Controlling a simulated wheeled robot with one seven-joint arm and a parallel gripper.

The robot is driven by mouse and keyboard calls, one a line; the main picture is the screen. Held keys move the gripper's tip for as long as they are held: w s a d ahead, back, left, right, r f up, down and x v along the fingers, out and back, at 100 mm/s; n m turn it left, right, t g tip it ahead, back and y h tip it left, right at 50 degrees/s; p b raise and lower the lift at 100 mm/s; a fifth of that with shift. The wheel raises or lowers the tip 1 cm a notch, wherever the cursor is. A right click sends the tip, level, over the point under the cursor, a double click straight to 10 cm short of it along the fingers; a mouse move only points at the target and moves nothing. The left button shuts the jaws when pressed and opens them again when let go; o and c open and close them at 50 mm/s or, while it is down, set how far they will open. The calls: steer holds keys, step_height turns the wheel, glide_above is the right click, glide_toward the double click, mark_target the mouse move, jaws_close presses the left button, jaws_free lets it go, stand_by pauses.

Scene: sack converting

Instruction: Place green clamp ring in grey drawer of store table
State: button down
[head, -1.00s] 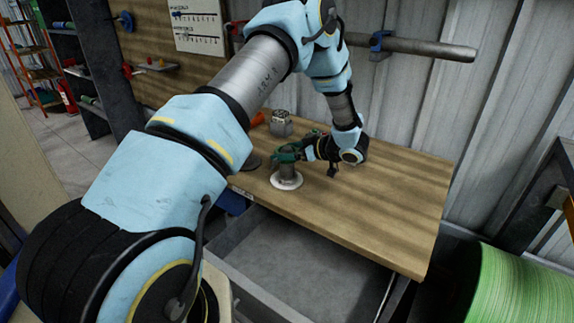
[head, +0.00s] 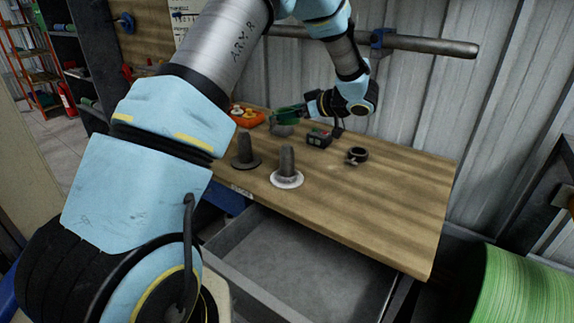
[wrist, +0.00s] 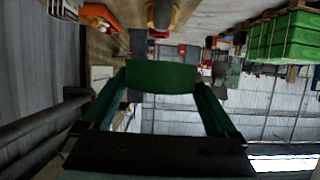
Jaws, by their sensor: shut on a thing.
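My gripper (head: 292,113) is above the back of the store table (head: 400,200), shut on the green clamp ring (wrist: 160,77). In the wrist view the ring is a green piece across the fingers; its full outline is hard to tell. In the head view the ring and fingers are small and merge into one green shape. The grey drawer (head: 300,262) is pulled open below the table's front edge, and its visible floor is bare. The gripper is well behind and above the drawer.
A grey post on a white base (head: 287,168) and a dark post (head: 245,150) stand near the table's front edge. A dark ring (head: 357,155), a small button box (head: 319,138) and an orange tray (head: 247,117) are further back. The table's right part is clear.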

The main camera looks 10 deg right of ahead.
mark_target(293, 165)
steer(key=shift+f, duration=0.1)
step_height(293, 165, down, 17)
steer(key=p, duration=0.4)
steer(key=shift+p, duration=0.3)
steer(key=shift+f, duration=0.2)
steer(key=shift+f+b, duration=0.3)
jaws_free()
steer(key=shift+r, duration=0.1)
